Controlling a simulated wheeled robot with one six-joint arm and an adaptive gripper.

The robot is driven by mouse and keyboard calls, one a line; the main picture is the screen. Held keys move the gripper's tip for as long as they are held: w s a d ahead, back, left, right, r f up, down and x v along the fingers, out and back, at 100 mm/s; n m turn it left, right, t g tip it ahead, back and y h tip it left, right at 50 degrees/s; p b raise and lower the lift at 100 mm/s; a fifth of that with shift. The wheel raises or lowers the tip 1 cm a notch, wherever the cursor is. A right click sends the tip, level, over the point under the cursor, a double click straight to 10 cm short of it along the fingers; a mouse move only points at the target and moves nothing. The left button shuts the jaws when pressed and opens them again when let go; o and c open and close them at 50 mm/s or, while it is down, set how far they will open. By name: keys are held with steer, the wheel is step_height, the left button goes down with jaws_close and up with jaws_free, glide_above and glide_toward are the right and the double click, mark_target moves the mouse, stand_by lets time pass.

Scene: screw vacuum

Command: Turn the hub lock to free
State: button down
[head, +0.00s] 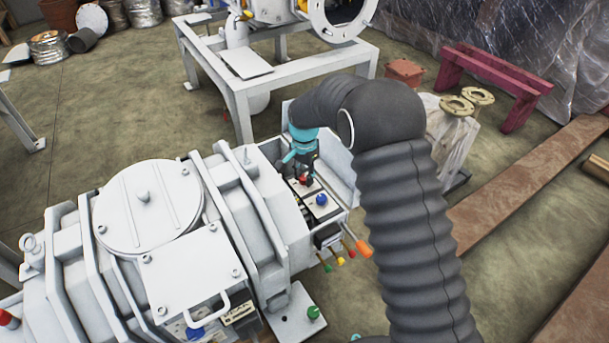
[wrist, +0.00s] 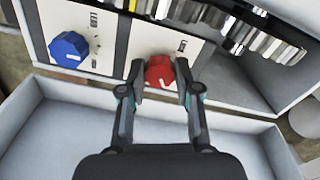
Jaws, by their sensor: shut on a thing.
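A red knob (wrist: 160,71) sits on a white panel plate (wrist: 156,42) with small markings, too small to read. My gripper (wrist: 162,80) is shut on the red knob, one finger on each side of it. In the head view my gripper (head: 303,168) reaches down onto the red knob (head: 304,180) at the right end of the white machine. A blue knob (wrist: 69,49) sits on a neighbouring plate to the left, and it also shows in the head view (head: 321,200). No readable label shows which knob is the hub lock.
A pale tray-like ledge (wrist: 85,125) with raised walls lies under my gripper. Metal fittings (wrist: 250,28) stand close at the upper right. In the head view, several colour-tipped levers, one with an orange handle (head: 363,249), stick out beside the panel.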

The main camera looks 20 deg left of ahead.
mark_target(304, 177)
steer(key=c, duration=0.8)
jaws_free()
step_height(304, 177, up, 12)
stand_by(0.4)
